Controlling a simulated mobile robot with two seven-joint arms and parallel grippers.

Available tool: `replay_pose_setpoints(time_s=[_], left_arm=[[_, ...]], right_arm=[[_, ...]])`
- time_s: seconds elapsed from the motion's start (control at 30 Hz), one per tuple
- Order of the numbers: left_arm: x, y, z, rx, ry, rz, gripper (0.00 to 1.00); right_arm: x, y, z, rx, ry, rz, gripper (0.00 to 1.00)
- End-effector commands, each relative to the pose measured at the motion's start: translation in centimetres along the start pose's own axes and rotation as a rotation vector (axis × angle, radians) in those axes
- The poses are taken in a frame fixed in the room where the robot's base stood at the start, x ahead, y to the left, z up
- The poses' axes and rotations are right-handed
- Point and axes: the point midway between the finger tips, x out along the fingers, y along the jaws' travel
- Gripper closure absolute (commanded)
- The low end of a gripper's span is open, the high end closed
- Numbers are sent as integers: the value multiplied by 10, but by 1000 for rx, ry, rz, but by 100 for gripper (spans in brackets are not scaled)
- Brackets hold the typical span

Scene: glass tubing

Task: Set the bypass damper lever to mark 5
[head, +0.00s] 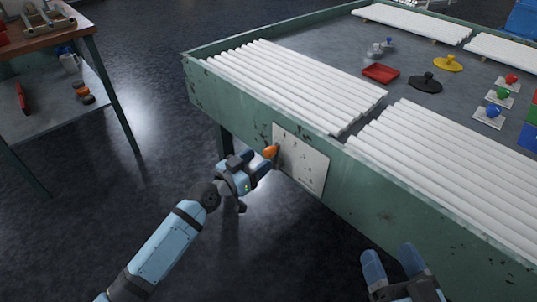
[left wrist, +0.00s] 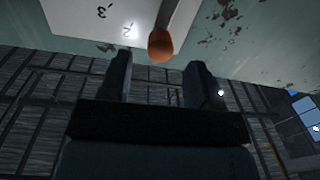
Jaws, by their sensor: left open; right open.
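The damper lever has an orange knob (head: 270,152) and sits at the left end of a pale plate (head: 303,164) on the green side of the bench. The left wrist view shows the knob (left wrist: 160,45) on a grey arm (left wrist: 168,14), beside plate marks that look like 2 and 3. Mark 5 is not readable in either view. My left gripper (head: 264,164) is open. In the left wrist view its fingers (left wrist: 158,80) stand either side of the knob's line, with the knob just beyond the tips. My right gripper (head: 393,262) is open and empty, low in the head view.
White tubes (head: 290,85) lie in rows on the green bench (head: 425,215). A red tray (head: 381,73), black and yellow knobbed discs and several coloured knobs on plates stand behind. A wooden-topped side table (head: 70,40) is at the left. The floor before the plate is clear.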

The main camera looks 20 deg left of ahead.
Motion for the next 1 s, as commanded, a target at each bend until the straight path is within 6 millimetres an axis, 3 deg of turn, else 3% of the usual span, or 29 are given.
replay_pose_setpoints(time_s=[0.1,0.3,0.67,0.9,1.0], left_arm=[[23,0,0,-3,2,-1,43],[43,-1,1,-2,1,-1,43],[48,0,0,-1,-1,-1,43],[48,0,0,0,-1,-1,96],[48,0,0,0,-1,-1,100]], right_arm=[[0,-2,-4,4,27,-11,31],[1,-5,-10,9,60,-21,31],[2,-6,-14,9,72,-27,31],[2,-6,-14,10,72,-28,31],[2,-7,-13,11,70,-27,31]])
